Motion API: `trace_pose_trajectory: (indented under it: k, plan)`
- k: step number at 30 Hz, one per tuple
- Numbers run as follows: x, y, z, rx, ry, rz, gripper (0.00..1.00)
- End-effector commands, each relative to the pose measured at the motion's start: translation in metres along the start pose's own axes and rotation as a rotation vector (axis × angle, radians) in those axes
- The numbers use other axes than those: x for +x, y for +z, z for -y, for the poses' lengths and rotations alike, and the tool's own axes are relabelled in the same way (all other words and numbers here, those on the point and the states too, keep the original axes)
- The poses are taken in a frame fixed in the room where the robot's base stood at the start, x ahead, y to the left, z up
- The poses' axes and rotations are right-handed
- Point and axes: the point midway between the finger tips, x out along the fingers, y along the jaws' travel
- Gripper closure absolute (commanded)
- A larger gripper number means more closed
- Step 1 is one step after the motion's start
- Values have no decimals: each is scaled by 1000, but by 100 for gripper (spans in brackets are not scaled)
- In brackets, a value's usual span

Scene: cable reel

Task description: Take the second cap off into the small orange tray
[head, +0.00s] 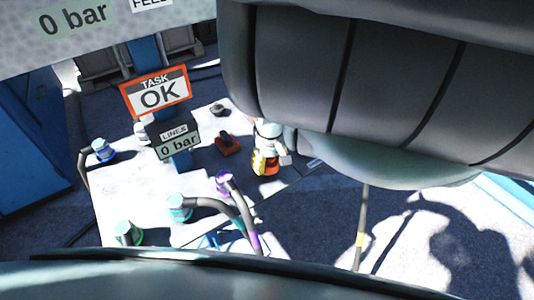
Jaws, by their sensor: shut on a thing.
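A small orange-red tray (228,146) lies on the white panel (130,180), right of the lines sign, with a dark piece in or on it. A dark grey, cap-like piece (219,110) sits on the panel behind the tray. A white part with yellow and orange-red pieces (264,160) stands right of the tray, beside the edge of my arm; I cannot tell what it is. My large grey arm covers the upper right. My gripper cannot be made out, so what it holds is hidden. I cannot tell which piece is the second cap.
Blue (103,152), green (127,232), cyan (178,207) and purple (223,181) fittings stand on the panel, some with hoses. The sign reads TASK OK (158,92) above LINES 0 bar (176,139). A blue cabinet (30,140) stands left. A thin pole (362,230) stands right.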

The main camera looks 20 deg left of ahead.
Motion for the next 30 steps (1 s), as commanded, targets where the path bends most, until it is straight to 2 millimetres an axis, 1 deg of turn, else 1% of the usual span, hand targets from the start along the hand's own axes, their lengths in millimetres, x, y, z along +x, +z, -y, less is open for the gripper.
trace_pose_trajectory:
  k: [3, 6, 9, 14, 16, 18, 21, 24, 30]
  plan:
    - [-7, 22, 4, 5, 2, 8, 87]
    - [-9, 36, 11, 5, -1, 3, 87]
    - [-6, 49, 16, 4, -3, 4, 87]
    - [-10, 64, 24, 4, -2, -4, 87]
    - [-8, 76, 28, 6, -8, 8, 87]
    - [-10, 83, 30, 7, -6, 7, 87]
    - [-12, 87, 35, 8, -5, -7, 87]
    - [-13, 98, 37, 7, -9, 4, 87]
    - [-12, 108, 40, 4, -4, 6, 87]
